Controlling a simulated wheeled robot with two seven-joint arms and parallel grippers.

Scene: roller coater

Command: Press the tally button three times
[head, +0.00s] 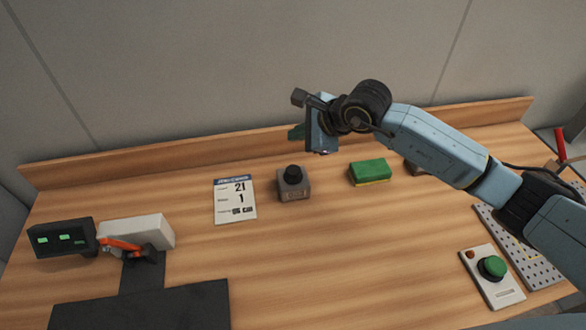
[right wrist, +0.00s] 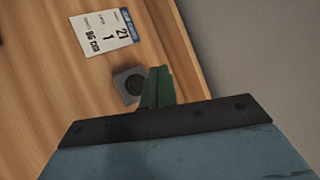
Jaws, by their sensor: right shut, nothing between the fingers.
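A small grey box with a round black button on top (head: 293,175) stands on the wooden bench, right of a printed card. It shows in the right wrist view (right wrist: 130,83), just left of the fingertips and partly covered by them. A larger green round button (head: 491,267) sits on a pale plate at the front right. No label on either button is legible. My right gripper (head: 297,132) is shut and empty, above and behind the grey box in the head view; its green fingers (right wrist: 158,78) are together in the right wrist view. My left gripper is out of view.
The card (head: 234,200) reads 21 and 1. A green and yellow sponge (head: 370,172) lies right of the box. A dark display (head: 62,238), white block (head: 137,231) and orange-handled tool (head: 120,244) are at left. A perforated plate (head: 540,268) is at right. The bench centre is clear.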

